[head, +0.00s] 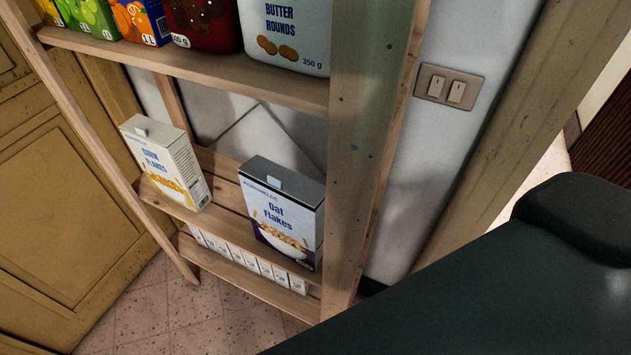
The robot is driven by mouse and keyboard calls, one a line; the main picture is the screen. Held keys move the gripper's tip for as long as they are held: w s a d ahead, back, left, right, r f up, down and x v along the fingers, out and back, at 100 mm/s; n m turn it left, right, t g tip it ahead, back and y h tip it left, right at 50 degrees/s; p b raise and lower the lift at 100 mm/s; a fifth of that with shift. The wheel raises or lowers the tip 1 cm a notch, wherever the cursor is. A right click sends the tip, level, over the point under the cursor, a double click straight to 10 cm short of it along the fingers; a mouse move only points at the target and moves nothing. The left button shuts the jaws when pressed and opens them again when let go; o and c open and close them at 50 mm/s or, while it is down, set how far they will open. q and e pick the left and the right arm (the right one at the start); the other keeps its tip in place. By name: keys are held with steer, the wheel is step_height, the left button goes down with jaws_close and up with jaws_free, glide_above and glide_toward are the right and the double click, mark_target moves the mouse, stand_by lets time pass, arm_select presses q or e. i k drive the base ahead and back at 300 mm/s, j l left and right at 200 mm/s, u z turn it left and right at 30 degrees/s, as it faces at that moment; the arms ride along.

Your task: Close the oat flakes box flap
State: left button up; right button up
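The oat flakes box (285,218) stands upright on a lower wooden shelf, beside the right-hand post. Its white front with blue lettering and a bowl picture faces me. I cannot tell whether the flap lies fully flat. Neither gripper is in view.
A corn flakes box (165,162) stands to the left on the same shelf (220,218), with a gap between the boxes. Small white cartons (250,260) line the shelf below.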

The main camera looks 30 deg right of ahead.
mark_target(308, 191)
steer(key=z, duration=0.35)
steer(key=j+z, duration=0.2)
steer(key=z, duration=0.15)
steer(key=i+j+z, duration=0.1)
steer(key=j+z, duration=0.35)
steer(key=z, duration=0.25)
steer(key=j+z, duration=0.2)
steer(key=j, duration=0.25)
steer(key=k+j+z, duration=0.15)
steer(key=j, duration=0.3)
steer(key=k+j, duration=0.1)
steer(key=j, duration=0.85)
steer(key=k+z, duration=0.05)
